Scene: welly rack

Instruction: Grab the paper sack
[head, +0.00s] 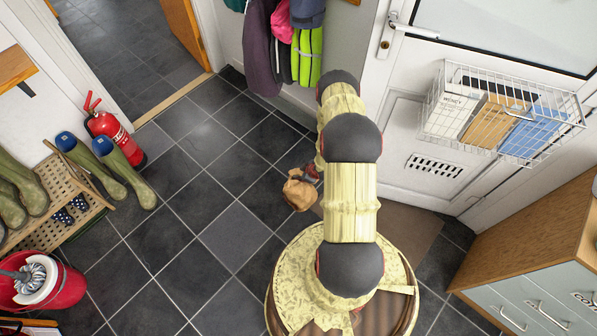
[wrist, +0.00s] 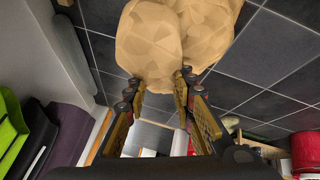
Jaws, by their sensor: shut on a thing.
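The paper sack (head: 299,192) is tan-brown and crumpled. In the head view it shows just left of my arm, over the dark tiled floor; whether it touches the floor I cannot tell. In the wrist view the sack (wrist: 150,45) fills the top middle, right at my fingertips. My gripper (wrist: 158,88) is shut on the near edge of the sack, with its two fingers still some way apart. In the head view my gripper (head: 311,173) is small and mostly hidden behind my arm.
Coats (head: 285,45) hang behind my arm. A wire basket (head: 500,115) is on the white door at right, above a drawer cabinet (head: 530,270). A red extinguisher (head: 115,136), a welly rack (head: 60,205) and a red mop bucket (head: 45,287) stand at left. The tiles between are clear.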

